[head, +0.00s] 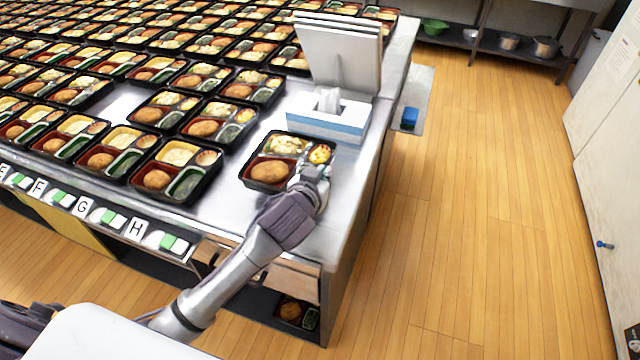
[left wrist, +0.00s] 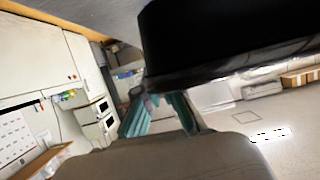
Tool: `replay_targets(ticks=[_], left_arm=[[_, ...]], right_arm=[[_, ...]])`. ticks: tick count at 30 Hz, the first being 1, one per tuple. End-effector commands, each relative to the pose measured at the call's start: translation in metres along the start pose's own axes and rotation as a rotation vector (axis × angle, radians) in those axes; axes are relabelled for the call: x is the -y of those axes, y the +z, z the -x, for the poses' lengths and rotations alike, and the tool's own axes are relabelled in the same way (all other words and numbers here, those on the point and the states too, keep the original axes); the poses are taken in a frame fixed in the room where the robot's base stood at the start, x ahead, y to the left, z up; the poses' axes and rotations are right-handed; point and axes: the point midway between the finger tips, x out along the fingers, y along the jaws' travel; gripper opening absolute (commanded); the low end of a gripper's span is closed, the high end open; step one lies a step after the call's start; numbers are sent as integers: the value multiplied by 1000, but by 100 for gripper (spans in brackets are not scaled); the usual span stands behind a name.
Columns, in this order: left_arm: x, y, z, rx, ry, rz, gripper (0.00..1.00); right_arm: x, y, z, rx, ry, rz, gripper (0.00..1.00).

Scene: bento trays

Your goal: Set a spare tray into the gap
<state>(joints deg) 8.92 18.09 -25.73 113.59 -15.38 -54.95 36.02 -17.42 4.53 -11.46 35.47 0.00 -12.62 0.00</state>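A filled black bento tray (head: 249,184) is at the front right, over the metal counter. It holds a brown croquette, a pale side and a yellow side; my gripper hides its near right corner. My left gripper (head: 318,177) is shut on that corner. In the left wrist view the tray (left wrist: 230,50) is a dark mass close above the teal finger pads (left wrist: 158,112), with the room visible beneath it, so it looks raised. The gap (head: 118,104) is a bare metal patch among the rows at left. My right gripper is not in view.
A tissue box (head: 322,122) and a white upright panel (head: 340,60) stand behind the held tray. Filled trays (head: 166,178) crowd the counter to the left. Lettered tags line the front edge. Another tray (head: 292,312) sits on the shelf below. The counter's front right corner (head: 315,235) is bare.

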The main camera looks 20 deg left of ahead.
Motion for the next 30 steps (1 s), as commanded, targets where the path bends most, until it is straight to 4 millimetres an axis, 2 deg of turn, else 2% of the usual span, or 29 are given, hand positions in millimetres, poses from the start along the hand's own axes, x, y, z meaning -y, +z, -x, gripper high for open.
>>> replay_targets(ticks=[4,12,23,28,29,30], left_arm=[[6,5,-5,-2,0,0,0],[5,37,-18,-2,0,-1,0],[5,41,-20,-3,0,0,0],[5,42,-20,0,0,1,27],[5,42,-20,0,0,1,31],[5,42,-20,0,0,1,31]], right_arm=[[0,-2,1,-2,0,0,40],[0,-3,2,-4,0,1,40],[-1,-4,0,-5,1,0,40],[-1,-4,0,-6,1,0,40],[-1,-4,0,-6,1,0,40],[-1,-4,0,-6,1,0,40]])
